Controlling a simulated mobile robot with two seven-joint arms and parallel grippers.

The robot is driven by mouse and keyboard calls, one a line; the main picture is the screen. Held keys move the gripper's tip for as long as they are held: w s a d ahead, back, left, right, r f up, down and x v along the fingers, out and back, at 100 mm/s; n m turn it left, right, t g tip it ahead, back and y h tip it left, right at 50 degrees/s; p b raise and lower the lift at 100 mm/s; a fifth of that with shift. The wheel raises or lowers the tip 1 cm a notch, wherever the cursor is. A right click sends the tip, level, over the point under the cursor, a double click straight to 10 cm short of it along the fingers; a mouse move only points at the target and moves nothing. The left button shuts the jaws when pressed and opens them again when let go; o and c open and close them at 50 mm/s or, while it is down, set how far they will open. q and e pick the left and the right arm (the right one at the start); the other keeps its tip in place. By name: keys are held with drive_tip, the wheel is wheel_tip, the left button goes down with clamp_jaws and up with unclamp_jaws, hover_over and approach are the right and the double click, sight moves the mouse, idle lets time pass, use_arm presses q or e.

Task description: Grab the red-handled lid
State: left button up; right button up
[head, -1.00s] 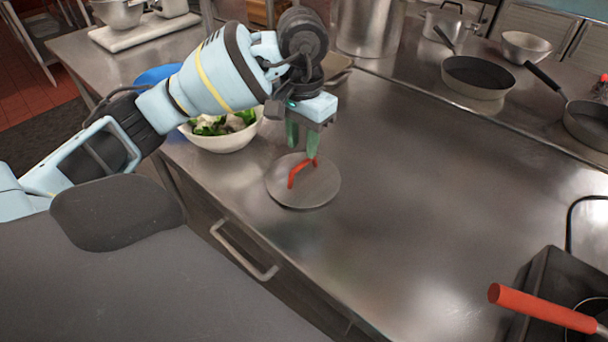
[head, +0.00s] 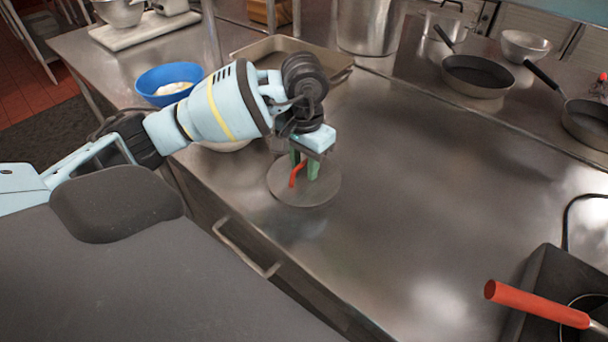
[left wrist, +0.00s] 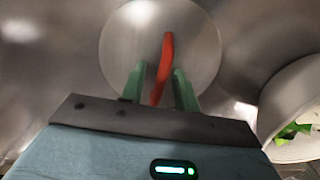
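The round grey lid (head: 325,193) with a red handle (head: 297,175) lies flat on the steel counter. My left gripper (head: 304,168) is directly over it, pointing down, and partly hides the handle. In the left wrist view the lid (left wrist: 122,48) lies beyond the fingers. Its red handle (left wrist: 166,58) runs between the two green fingertips (left wrist: 158,78), with gaps showing on both sides. The left gripper is open and holds nothing. My right gripper is not in view.
A white bowl (head: 228,147) with greens (left wrist: 292,130) stands close beside my left arm. A blue bowl (head: 160,79) and a baking tray (head: 342,72) are farther back. A red-handled utensil (head: 535,304) lies at lower right. The counter right of the lid is clear.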

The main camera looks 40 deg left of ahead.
sight(304, 162)
use_arm(q)
drive_tip(key=c, duration=0.5)
clamp_jaws()
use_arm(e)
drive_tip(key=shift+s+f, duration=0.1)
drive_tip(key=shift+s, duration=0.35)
use_arm(q)
drive_tip(key=shift+r, duration=0.15)
drive_tip(key=shift+r, duration=0.55)
wheel_tip(304, 162, up, 2)
drive_tip(key=shift+r+b, duration=0.15)
drive_tip(key=shift+b, duration=0.2)
drive_tip(key=s+d, duration=0.3)
drive_tip(key=s, duration=0.1)
drive_tip(key=s+d+r, duration=0.1)
drive_tip(key=s+d, duration=0.1)
drive_tip(key=s, duration=0.3)
drive_tip(key=s+d+b, duration=0.1)
drive_tip(key=s+d, duration=0.2)
drive_tip(key=s, duration=0.1)
drive_tip(key=shift+s+d+r, duration=0.2)
drive_tip(key=shift+d, duration=0.15)
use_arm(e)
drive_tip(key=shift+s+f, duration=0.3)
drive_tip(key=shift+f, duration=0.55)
